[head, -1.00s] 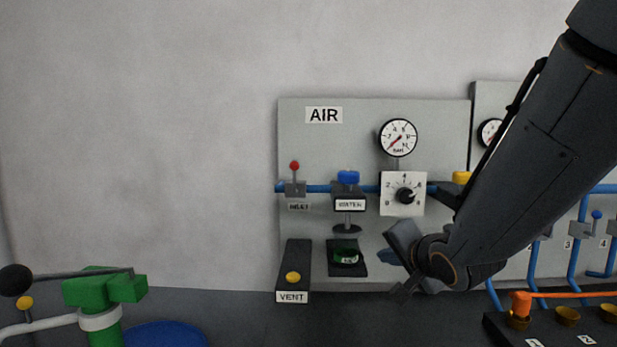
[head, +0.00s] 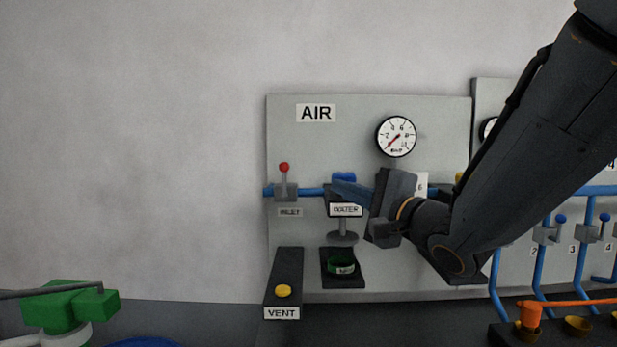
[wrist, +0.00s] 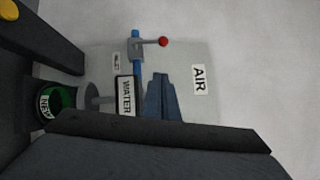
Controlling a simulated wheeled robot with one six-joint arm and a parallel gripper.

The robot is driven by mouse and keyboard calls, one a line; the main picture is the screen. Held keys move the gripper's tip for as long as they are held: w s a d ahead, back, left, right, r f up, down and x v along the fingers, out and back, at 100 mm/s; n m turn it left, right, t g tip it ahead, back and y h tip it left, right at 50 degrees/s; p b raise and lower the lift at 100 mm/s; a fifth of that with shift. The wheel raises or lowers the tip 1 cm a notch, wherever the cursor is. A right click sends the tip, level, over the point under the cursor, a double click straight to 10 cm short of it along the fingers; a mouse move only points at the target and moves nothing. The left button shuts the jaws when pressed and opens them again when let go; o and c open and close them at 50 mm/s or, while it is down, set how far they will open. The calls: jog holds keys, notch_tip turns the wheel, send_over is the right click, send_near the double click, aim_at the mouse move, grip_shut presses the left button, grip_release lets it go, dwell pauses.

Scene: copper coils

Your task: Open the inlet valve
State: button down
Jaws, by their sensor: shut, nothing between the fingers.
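The inlet valve (head: 285,190) sits at the left end of the blue air pipe, above a small INLET label (head: 290,212). Its red-knobbed lever (head: 284,168) stands straight up, across the pipe. In the wrist view, turned on its side, the valve body (wrist: 137,50) and red knob (wrist: 163,42) show clear of my fingers. My gripper (head: 338,188) points left, in front of the water filter and right of the valve, apart from the lever. Its blue-grey fingers (wrist: 160,82) are together and empty. My gripper hides most of the regulator dial.
The AIR panel carries a gauge (head: 396,136) with its needle at lower left. The WATER label (head: 346,210) and filter are close to the fingers. A yellow VENT button (head: 283,291) is below the valve. Bare wall lies left of the panel.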

jog(key=p, duration=0.1)
send_near(285, 180)
jog(key=w+d+r, duration=0.2)
jog(key=w, duration=0.3)
jog(key=a, duration=0.2)
jog(key=a+r+p, duration=0.1)
jog(key=shift+w+a, duration=0.3)
jog(key=shift+w, duration=0.1)
jog(key=shift+a+r+p, duration=0.15)
jog(key=shift+p, duration=0.15)
